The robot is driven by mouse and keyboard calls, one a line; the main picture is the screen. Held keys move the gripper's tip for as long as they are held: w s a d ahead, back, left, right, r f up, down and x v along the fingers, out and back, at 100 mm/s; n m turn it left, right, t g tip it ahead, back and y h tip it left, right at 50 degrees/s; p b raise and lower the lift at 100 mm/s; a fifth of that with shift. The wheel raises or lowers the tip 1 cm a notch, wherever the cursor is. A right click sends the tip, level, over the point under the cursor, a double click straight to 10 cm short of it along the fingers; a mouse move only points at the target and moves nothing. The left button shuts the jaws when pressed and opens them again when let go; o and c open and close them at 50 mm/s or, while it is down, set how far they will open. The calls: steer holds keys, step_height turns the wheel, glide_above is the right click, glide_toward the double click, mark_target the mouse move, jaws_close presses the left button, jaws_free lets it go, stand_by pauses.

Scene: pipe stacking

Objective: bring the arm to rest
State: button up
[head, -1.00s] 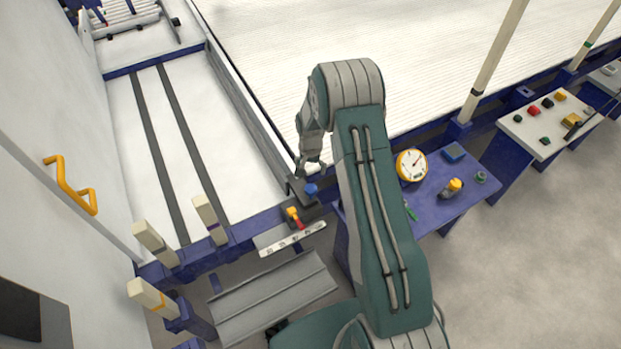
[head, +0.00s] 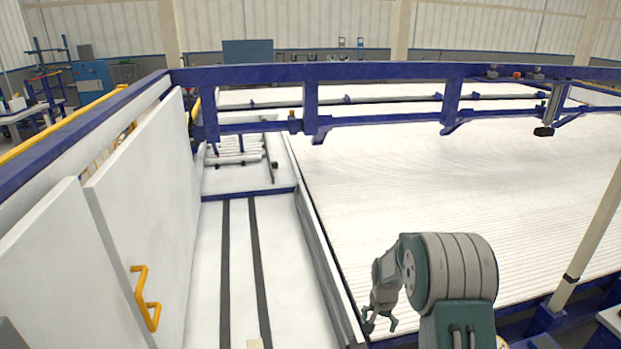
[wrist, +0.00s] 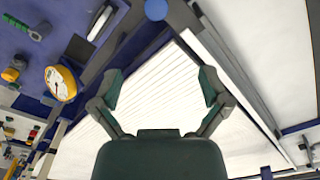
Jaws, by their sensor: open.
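My gripper (head: 380,322) hangs from the bent end of my green and grey arm (head: 455,275) at the bottom right of the head view. It is beside the grey rail (head: 318,255) along the edge of the white ribbed bed. In the wrist view my gripper (wrist: 160,90) has its two fingers spread wide apart. Nothing is between them, and the white ribbed surface shows behind. The lower part of my arm is cut off by the head view's bottom edge.
A white channel with two dark strips (head: 240,270) runs at left, with pipes (head: 238,143) at its far end. A white panel with a yellow handle (head: 146,298) bounds it. In the wrist view a yellow dial (wrist: 61,83) sits on a blue table. A pale post (head: 595,230) stands right.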

steer(key=s+a+r+n+t, duration=0.1)
steer(key=s+r, duration=0.4)
steer(key=r, duration=0.6)
steer(key=s+a+r+n+t, duration=0.15)
steer(key=s+r, duration=0.45)
steer(key=r, duration=0.6)
steer(key=s+a+r+n+t, duration=0.1)
steer(key=s+r+n, duration=0.1)
steer(key=s, duration=0.8)
steer(key=s+a+r+n+t, duration=0.1)
steer(key=s+r, duration=0.4)
steer(key=s, duration=0.5)
steer(key=shift+s+r+n+t, duration=0.2)
steer(key=shift+s+n+t, duration=0.05)
steer(key=shift+n+t, duration=0.1)
